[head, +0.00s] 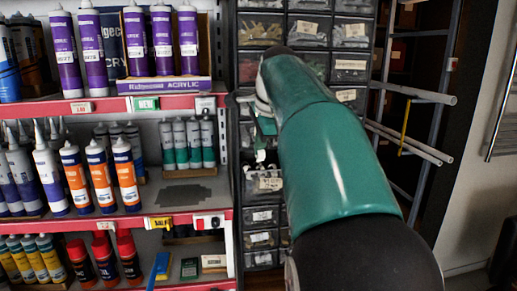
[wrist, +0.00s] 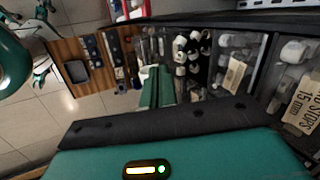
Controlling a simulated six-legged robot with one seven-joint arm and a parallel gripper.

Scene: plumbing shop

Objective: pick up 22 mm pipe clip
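I cannot single out a 22 mm pipe clip for certain. In the wrist view, an open bin holds several small white and dark fittings (wrist: 190,52) that may be clips; their label is not readable. My gripper (wrist: 158,78) shows as two green fingers close together, pointing into the row of bins, left of those fittings. Nothing is clearly seen between the fingers, and whether a gap remains is too small to tell. In the head view, my green arm hides most of the gripper and part of the drawer rack (head: 262,215).
In the wrist view, a bin with a blank-looking label (wrist: 236,74) and a bin labelled stops 15 mm (wrist: 300,103) lie to the right. In the head view, sealant shelves (head: 160,222) stand left and a pipe rack (head: 420,97) right.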

